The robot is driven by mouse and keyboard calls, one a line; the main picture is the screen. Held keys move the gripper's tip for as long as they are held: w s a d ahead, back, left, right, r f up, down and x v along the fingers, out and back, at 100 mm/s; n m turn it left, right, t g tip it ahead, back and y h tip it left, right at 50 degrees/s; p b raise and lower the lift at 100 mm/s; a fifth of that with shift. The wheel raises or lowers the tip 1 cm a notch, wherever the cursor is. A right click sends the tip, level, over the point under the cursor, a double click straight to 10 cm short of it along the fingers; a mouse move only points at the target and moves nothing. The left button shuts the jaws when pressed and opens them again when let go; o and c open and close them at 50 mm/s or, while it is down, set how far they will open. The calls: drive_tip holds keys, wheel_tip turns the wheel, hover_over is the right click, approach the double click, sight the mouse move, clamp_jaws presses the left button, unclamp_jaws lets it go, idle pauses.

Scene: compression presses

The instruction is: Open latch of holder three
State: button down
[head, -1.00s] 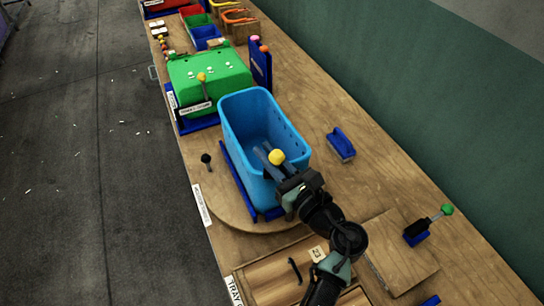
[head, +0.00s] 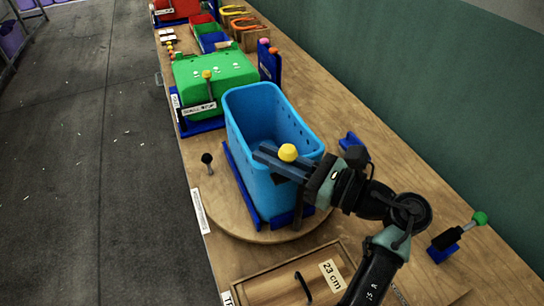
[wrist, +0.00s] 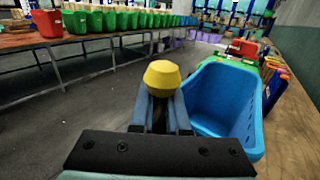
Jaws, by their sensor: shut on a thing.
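A blue bin (head: 240,150) stands in a dark blue holder (head: 241,188) on a round wooden plate (head: 225,205). A yellow knob (head: 288,152) is at the bin's near end, about rim height. My gripper (head: 266,155) is shut on the yellow knob's lever, coming from the right with its fingers pointing left. In the wrist view the knob (wrist: 162,78) stands up between the fingers (wrist: 160,112), and the blue bin (wrist: 212,95) is to their right. The lever below the knob is mostly hidden by the fingers.
A green box (head: 213,80) with its own lever stands behind the bin. A black-knobbed pin (head: 207,158) is left of the holder. A blue block (head: 352,143) and a green-knobbed handle (head: 478,219) are at right. A wooden drawer (head: 270,280) is in front.

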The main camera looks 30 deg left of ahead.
drive_tip(key=c, duration=0.9)
unclamp_jaws()
drive_tip(key=shift+s, duration=0.1)
drive_tip(key=shift+d, duration=0.1)
drive_tip(key=d+b, duration=0.2)
drive_tip(key=d, duration=0.4)
drive_tip(key=d+b, duration=0.2)
drive_tip(key=d, duration=0.4)
drive_tip(key=shift+s+d, duration=0.2)
drive_tip(key=shift+d, duration=0.15)
